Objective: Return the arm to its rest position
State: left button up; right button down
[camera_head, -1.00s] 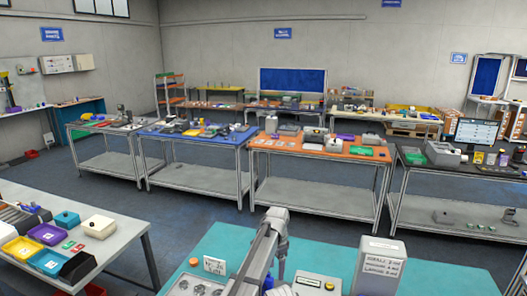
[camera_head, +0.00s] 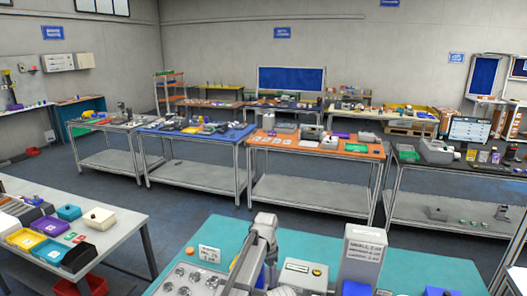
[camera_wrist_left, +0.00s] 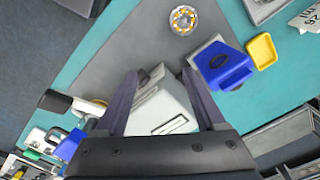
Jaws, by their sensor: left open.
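My left arm (camera_head: 256,262) rises from the bottom edge of the head view, in front of the teal table (camera_head: 215,232). In the left wrist view, my left gripper (camera_wrist_left: 160,88) has its two dark fingers spread wide apart. A white and grey box-shaped device (camera_wrist_left: 162,105) shows between and beyond the fingers; nothing is visibly gripped. My right gripper is not in view.
The wrist view shows a blue object (camera_wrist_left: 222,65), a yellow tray (camera_wrist_left: 262,51) and a round dotted dish (camera_wrist_left: 184,19). Floor separates the farther tables.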

pick_arm(q)
jog(key=s+a+n, duration=0.6)
jog(key=s+a, duration=0.3)
jog(key=s, duration=0.3)
jog(key=s+a+n, duration=0.5)
jog(key=s+a, duration=0.4)
jog(key=s, duration=0.3)
jog(key=s+d+f+m+y+b, duration=0.1)
jog(key=s+d+f+m+b, duration=0.2)
jog(key=d+f+b, duration=0.8)
jog(key=shift+s+d+f+m+b, duration=0.15)
jog(key=shift+s+f+m+b, duration=0.25)
jog(key=shift+s+f+b, duration=0.7)
jog(key=shift+s+r, duration=0.1)
jog(key=shift+r, duration=0.05)
jog(key=shift+c, duration=0.4)
